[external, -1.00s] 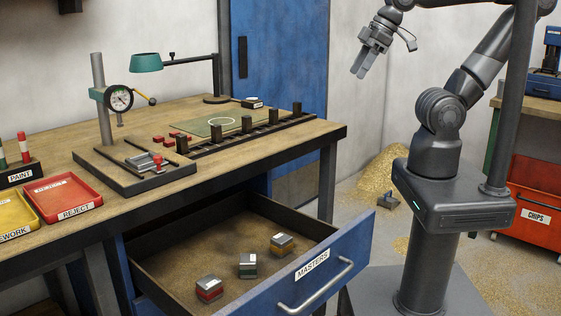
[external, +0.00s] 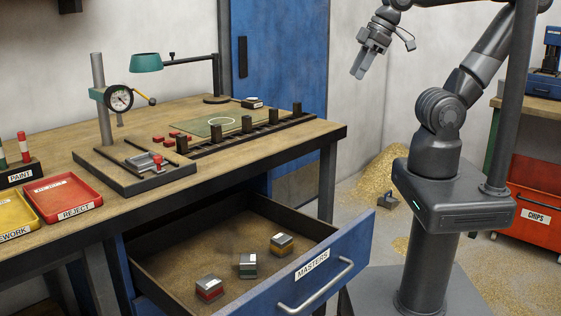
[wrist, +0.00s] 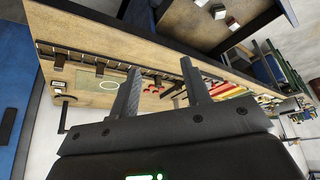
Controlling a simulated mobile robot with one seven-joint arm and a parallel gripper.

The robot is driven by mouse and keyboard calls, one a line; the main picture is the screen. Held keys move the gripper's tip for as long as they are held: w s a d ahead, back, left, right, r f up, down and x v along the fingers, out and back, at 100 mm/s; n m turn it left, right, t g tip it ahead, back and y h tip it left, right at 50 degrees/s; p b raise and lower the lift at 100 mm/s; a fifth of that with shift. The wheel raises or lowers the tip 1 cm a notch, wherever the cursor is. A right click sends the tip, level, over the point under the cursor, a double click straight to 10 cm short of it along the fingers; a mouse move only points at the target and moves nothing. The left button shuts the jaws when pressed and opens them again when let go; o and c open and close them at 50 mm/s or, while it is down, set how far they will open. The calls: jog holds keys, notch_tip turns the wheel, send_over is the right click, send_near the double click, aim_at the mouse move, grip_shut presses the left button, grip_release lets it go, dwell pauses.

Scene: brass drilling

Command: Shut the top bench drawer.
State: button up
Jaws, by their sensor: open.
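The top bench drawer (external: 334,273) is pulled well out from under the bench. Its blue front carries a MASTERS label and a grey bar handle (external: 316,286).
The wooden bench (external: 230,165) holds a dial gauge stand (external: 118,98), a teal lamp (external: 147,62), a dark slotted rack (external: 245,136) and a red REJECT tray (external: 62,197). A red CHIPS bin (external: 535,205) stands at right. Brass chips (external: 385,175) heap on the floor.

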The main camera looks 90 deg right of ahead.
jog(key=w+a+f+n+g, duration=0.1)
jog(key=a+f+n, duration=0.1)
jog(key=a, duration=0.1)
jog(key=w+a+f+n+g+h, duration=0.1)
jog(key=w+a+f+n+g, duration=0.1)
jog(key=a, duration=0.1)
jog(key=w+a+f+n+g+h, duration=0.1)
jog(key=w+a+f+n+g, duration=0.1)
jog(key=a, duration=0.1)
jog(key=shift+f, duration=0.35)
grip_shut()
jog(key=s+a+f+n+t+h, duration=0.25)
jog(key=a+f+n+h, duration=0.35)
jog(key=a+f, duration=0.45)
jog(key=s+a+f+n+t+h, duration=0.25)
jog(key=a+f+n+h, duration=0.35)
jog(key=a+f, duration=0.45)
jog(key=n+t+y, duration=0.1)
jog(key=n+t, duration=0.6)
jog(key=n, duration=0.2)
send_near(363, 247)
jog(key=x, duration=0.6)
jog(key=shift+w+d, duration=0.25)
jog(key=shift+d, duration=0.1)
